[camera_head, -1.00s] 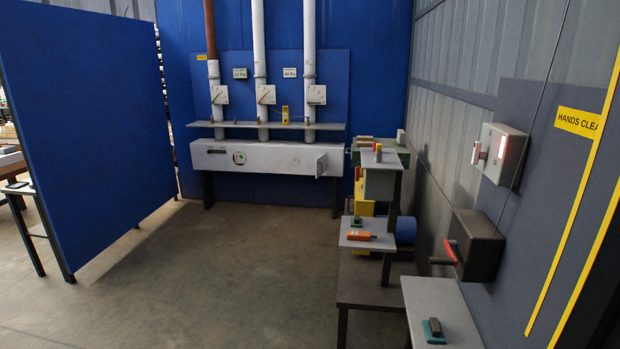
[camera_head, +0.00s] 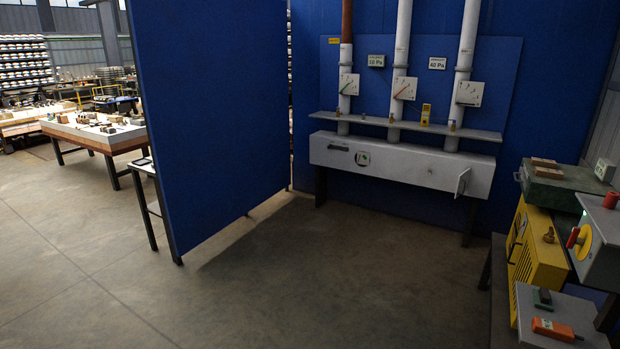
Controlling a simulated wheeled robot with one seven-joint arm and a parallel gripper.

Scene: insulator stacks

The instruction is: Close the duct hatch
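The long white duct box (camera_head: 410,163) is mounted low along the blue back wall, with white pipes rising from above it. A small pale hatch flap (camera_head: 462,182) is at the right end of the box's front. It stands out from the front face at an angle, so it looks open. My gripper is not in view.
A tall blue partition (camera_head: 205,105) stands at left. Yellow equipment (camera_head: 535,250), a green case (camera_head: 565,185) and a grey shelf with an orange device (camera_head: 553,329) crowd the right. The floor (camera_head: 320,275) between is clear up to the duct box.

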